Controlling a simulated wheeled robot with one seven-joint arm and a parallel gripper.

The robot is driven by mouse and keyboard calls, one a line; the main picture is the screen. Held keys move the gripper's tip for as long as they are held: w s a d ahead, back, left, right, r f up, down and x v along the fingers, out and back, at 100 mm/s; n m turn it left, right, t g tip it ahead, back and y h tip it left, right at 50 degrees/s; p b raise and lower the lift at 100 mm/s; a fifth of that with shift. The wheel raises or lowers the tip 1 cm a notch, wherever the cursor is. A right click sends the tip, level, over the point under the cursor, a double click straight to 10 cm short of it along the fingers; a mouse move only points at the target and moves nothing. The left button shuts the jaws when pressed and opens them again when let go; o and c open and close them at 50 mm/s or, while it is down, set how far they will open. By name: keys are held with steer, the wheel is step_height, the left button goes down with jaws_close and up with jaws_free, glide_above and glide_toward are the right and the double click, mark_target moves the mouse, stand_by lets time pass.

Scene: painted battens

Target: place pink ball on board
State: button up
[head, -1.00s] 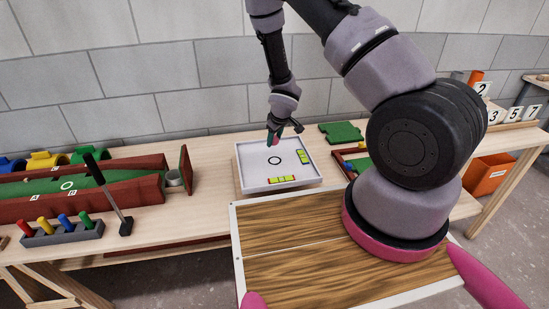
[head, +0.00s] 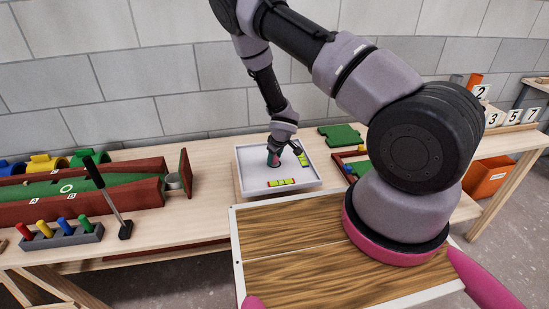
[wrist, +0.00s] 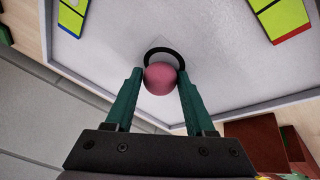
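The pink ball (wrist: 160,79) is between the two green fingers of my gripper (wrist: 160,76) in the wrist view, and both fingertips appear to touch its sides. The board (head: 247,182) is a white, rimmed square tray on the bench. I cannot tell whether the ball touches the board.
Yellow-green level strips (head: 281,183) lie along two sides of the board. A red and green trough (head: 80,195) and a grey peg block (head: 62,235) are at left. A green piece (head: 340,134) lies behind right. Bare bench (head: 212,190) shows left of the board.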

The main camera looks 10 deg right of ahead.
stand_by(0.3)
steer(key=s+d+r+m, duration=0.2)
steer(key=s+r, duration=0.1)
steer(key=r, duration=1)
steer(key=s+d+r+m+t, duration=0.1)
steer(key=s+d+r+m, duration=0.15)
steer(key=r, duration=1.05)
steer(key=s+d+r+m, duration=0.2)
steer(key=d+r+m, duration=0.1)
steer(key=r, duration=0.9)
steer(key=s+a+r+m+t+y, duration=0.1)
steer(key=s+r+m, duration=0.3)
steer(key=s+r, duration=1.4)
steer(key=s, duration=0.4)
steer(key=shift+a+y, duration=0.3)
steer(key=shift+a, duration=0.05)
